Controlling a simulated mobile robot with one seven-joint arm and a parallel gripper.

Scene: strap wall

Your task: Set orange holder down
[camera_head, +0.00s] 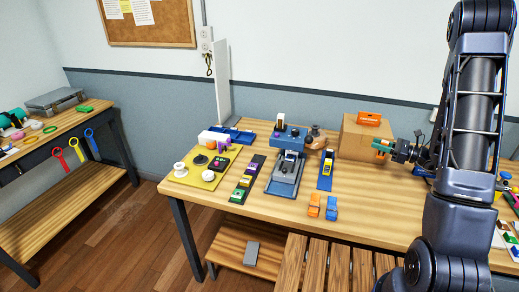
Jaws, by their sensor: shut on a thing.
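My gripper (388,149) is at the right, level with the cardboard box and in front of its right side. It is shut on a small orange thing, which I take for the orange holder (380,154). The fingers partly hide it, and a green part shows beside it. It appears to be held above the wooden table (364,199); the exact gap cannot be told. Another orange piece (314,205) stands near the table's front edge, beside a blue piece (331,208) of similar shape.
The cardboard box (358,142) has an orange object (369,118) on top. A blue press-like device (287,160), a blue strip (325,170), a dark tray (246,180) and a yellow board (199,167) stand to the left. Bare table lies right of the orange and blue pieces.

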